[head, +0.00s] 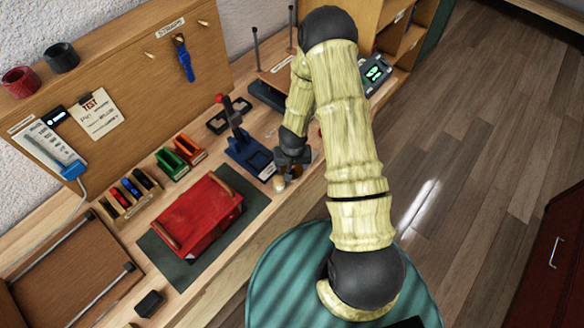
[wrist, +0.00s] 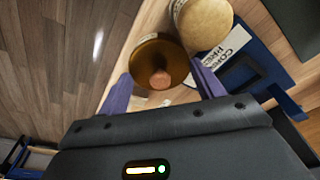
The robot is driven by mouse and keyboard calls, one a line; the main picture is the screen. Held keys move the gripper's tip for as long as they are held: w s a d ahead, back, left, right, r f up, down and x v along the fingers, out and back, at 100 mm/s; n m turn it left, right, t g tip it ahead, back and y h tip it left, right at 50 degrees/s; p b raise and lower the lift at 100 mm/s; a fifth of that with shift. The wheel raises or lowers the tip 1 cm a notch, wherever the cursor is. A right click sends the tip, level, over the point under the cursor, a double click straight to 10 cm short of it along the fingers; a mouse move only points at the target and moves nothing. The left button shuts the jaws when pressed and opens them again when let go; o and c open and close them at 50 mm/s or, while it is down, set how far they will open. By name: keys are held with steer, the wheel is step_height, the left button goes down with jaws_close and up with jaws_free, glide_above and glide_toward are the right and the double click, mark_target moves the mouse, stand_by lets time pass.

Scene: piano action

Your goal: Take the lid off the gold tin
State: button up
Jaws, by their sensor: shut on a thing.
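In the wrist view, a round brown-gold lid (wrist: 158,55) with a small copper-coloured knob (wrist: 160,80) lies between my two purple fingers. My gripper (wrist: 160,74) is shut on this lid, with one finger at each side. The tin's body is hidden under the lid, and I cannot tell whether the lid still touches it. In the head view, my gripper (head: 293,158) is low over the front of the bench, right of the blue press, and the lid is too small to make out there.
A tan cylinder (wrist: 207,22) stands close beside the lid; it also shows in the head view (head: 279,184). The blue press (head: 248,152) is just left of my gripper. A red box (head: 200,215) sits on a green mat (head: 247,187). The wood floor lies right of the bench edge.

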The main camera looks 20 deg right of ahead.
steer(key=shift+r, duration=0.1)
step_height(320, 180, up, 10)
stand_by(0.6)
stand_by(0.4)
steer(key=d+f, duration=0.2)
steer(key=w+d+f+n, duration=0.1)
steer(key=d+f, duration=0.1)
steer(key=d+f+n, duration=0.1)
steer(key=d+f, duration=0.1)
steer(key=d, duration=0.1)
steer(key=shift+w+f, duration=0.15)
steer(key=shift+f, duration=0.1)
